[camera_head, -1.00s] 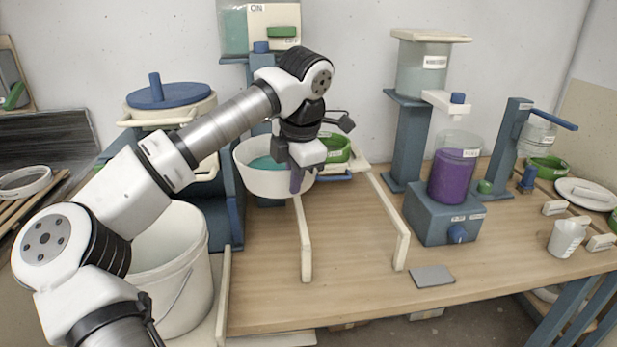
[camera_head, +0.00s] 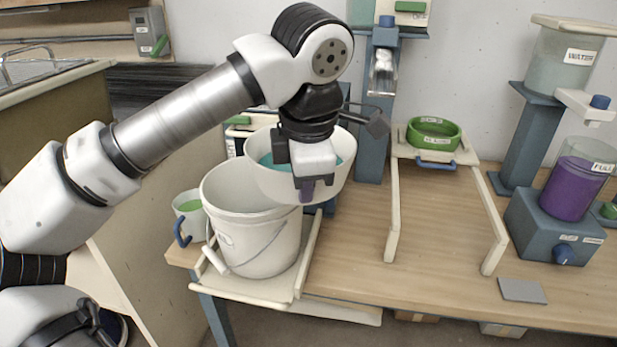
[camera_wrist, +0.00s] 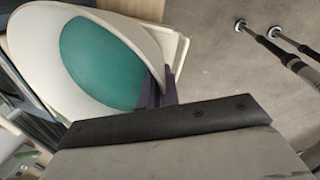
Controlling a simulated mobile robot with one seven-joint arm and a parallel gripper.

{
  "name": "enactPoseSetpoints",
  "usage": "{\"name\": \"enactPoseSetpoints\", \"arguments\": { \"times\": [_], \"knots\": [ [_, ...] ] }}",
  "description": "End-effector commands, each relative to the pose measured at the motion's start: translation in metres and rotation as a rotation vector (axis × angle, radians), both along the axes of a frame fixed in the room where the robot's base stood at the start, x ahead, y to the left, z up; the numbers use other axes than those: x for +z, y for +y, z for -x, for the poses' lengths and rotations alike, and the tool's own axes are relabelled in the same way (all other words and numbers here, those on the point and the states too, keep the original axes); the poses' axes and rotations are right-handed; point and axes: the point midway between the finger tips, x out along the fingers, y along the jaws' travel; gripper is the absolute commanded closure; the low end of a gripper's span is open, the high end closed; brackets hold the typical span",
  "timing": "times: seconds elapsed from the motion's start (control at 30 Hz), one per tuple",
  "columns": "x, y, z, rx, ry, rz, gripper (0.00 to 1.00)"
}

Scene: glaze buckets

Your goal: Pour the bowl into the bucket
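My gripper (camera_head: 306,190) is shut on the near rim of a white bowl (camera_head: 264,183) that holds teal liquid (camera_head: 345,160). In the wrist view the bowl (camera_wrist: 35,50) is close, with the teal liquid (camera_wrist: 100,62) inside and the gripper fingers (camera_wrist: 158,92) at its rim. In the head view the bowl looks about level, and my gripper covers part of it. The white bucket (camera_head: 262,240) stands on a low board at the table's left end. The bowl overlaps the right part of the bucket's opening in the picture; I cannot tell its height above the rim.
A mug with green contents (camera_head: 190,213) stands left of the bucket. A green dish (camera_head: 434,133) sits on a raised stand behind right. A purple-filled vessel (camera_head: 567,190) stands on a blue base at right. The table's middle (camera_head: 350,245) is clear.

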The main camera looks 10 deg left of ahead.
Motion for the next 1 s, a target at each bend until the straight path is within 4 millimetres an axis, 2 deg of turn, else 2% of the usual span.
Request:
{"name": "enactPoseSetpoints", "arguments": {
  "times": [0.37,0.43,1.0],
  "knots": [
    [-0.034,0.000,-0.001,0.002,-0.003,0.002,1.00],
    [-0.020,0.000,-0.001,0.003,0.012,0.031,1.00],
    [0.009,-0.001,0.000,0.002,0.133,0.257,1.00]
  ]
}}
